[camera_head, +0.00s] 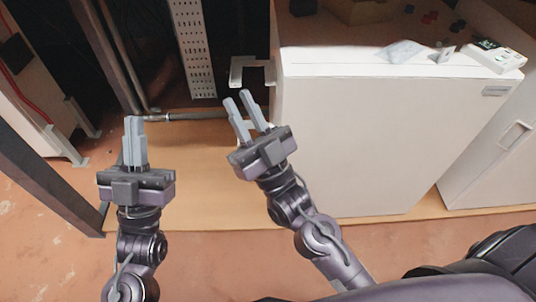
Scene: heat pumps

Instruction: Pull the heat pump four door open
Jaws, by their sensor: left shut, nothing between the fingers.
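A large white cabinet (370,140) stands right of centre, its flat front facing me. No label marks which unit is heat pump four, and I cannot tell whether this front is its door. My left gripper (134,120) is shut and empty, further left, over the orange-tan floor strip. Contact with the cabinet is not visible.
On the cabinet top are a white device (494,56), a clear bag (400,50) and small red pieces. Another white unit with a recessed handle (515,136) stands at right. A dark post (45,150) and horizontal pipe (190,117) are at left. Floor in front is clear.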

